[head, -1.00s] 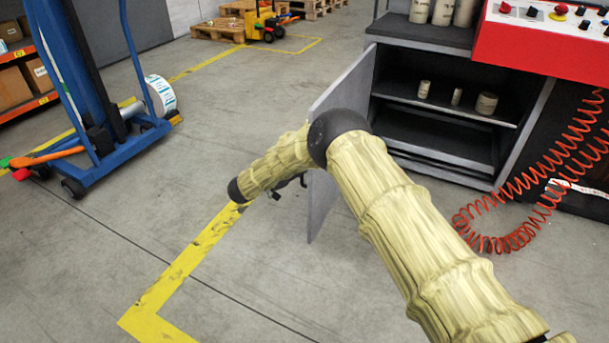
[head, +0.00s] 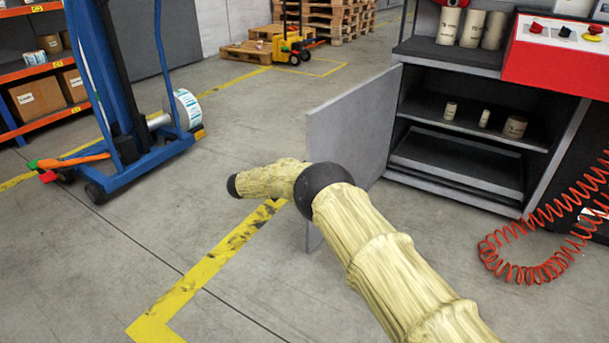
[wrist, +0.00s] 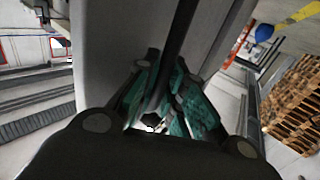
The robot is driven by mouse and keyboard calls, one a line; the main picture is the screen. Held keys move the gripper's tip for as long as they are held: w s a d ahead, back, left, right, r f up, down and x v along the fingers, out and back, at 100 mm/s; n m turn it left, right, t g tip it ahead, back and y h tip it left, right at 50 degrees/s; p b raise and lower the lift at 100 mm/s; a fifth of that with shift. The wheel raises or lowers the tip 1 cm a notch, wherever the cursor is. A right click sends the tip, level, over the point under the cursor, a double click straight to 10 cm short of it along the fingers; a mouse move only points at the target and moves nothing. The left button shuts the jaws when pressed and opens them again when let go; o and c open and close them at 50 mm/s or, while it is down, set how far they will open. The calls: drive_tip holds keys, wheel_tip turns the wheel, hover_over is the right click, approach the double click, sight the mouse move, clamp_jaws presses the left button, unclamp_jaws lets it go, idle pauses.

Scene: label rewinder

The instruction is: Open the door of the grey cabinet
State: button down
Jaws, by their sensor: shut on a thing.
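The grey cabinet's door (head: 345,125) stands wide open, swung out to the left of the cabinet (head: 455,160). Its inner face shows in the head view, and my arm covers its lower part. The cabinet's inside is exposed. My gripper is hidden in the head view behind my arm. In the wrist view my gripper (wrist: 168,105), with teal finger pads, is shut on a dark upright bar (wrist: 181,40) that looks like the door handle. The door's pale grey panel (wrist: 108,50) fills the left middle there.
Several rolls (head: 515,127) stand on the cabinet's shelf. A red coiled hose (head: 535,270) hangs at the right. A blue lifter (head: 125,120) stands at the left, with pallets (head: 330,22) at the back. Floor between lifter and door is clear.

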idle(0.4)
drive_tip(key=c, duration=1.5)
unclamp_jaws()
drive_tip(key=v, duration=1.2)
